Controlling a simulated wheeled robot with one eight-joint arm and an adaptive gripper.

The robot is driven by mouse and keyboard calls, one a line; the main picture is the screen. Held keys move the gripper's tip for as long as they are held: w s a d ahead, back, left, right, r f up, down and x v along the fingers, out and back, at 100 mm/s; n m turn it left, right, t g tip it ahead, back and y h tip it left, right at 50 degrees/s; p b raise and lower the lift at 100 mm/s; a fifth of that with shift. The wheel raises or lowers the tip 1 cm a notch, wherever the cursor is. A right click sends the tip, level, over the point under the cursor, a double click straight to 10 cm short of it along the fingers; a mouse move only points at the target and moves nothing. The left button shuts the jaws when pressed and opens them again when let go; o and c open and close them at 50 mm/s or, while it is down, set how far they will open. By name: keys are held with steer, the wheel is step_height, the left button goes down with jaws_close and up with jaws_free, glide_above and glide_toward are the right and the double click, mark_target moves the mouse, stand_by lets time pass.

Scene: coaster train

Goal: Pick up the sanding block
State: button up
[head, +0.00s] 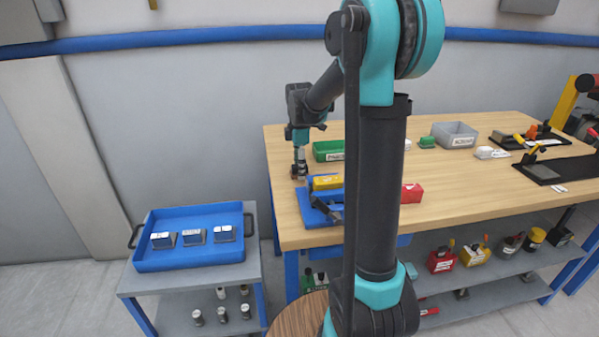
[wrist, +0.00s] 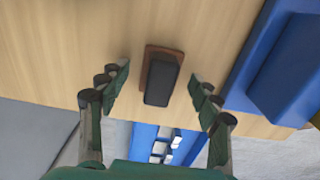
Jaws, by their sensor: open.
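The sanding block, a dark block on a brown base, lies on the wooden bench top near its edge in the wrist view (wrist: 163,80). My gripper (wrist: 158,78) is open, its green fingers spread on the left and right of the block, with gaps on both sides. In the head view my gripper (head: 299,168) points down over the bench's left end. There the block is small and mostly hidden by the fingers.
A blue fixture (head: 311,214) stands close on the right, with a yellow box (head: 327,182) beside it and a green bin (head: 328,150) behind. A cart at the lower left carries a blue tray (head: 190,261) with 3 small blocks.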

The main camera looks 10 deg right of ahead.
steer(key=c, duration=1.2)
steer(key=shift+r, duration=0.15)
steer(key=shift+c, duration=0.2)
step_height(320, 180, up, 20)
steer(key=o, duration=0.4)
steer(key=shift+c, duration=1.3)
